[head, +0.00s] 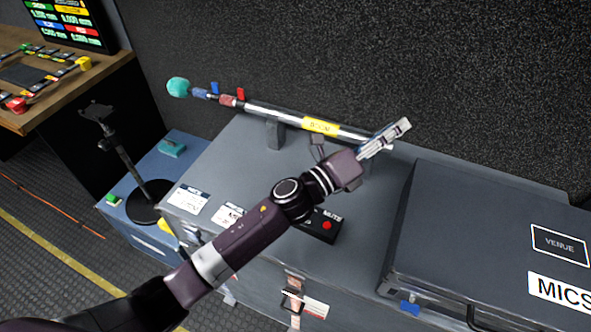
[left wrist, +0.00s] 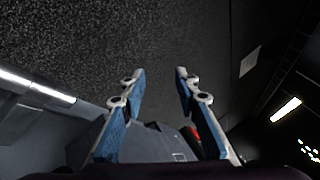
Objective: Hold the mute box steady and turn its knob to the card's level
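The mute box (head: 320,236) is a small black box with a red button and a "MUTE" label, on the grey case top. My left forearm crosses in front of its left part, and I see no knob. Two white cards lie to its left, one (head: 188,200) in full view and one (head: 227,214) partly behind my arm; their print is too small to read. My left gripper (head: 402,127) is above and beyond the box, near the right end of a boom pole. In the left wrist view its fingers (left wrist: 156,76) are apart with nothing between them. My right gripper is out of view.
The boom pole (head: 285,119), with a yellow label, lies along the back. A dark case (head: 450,225) marked "MICS" stands at the right. A black stand (head: 148,203) and a blue case (head: 125,196) are at the left. The case top between box and dark case is clear.

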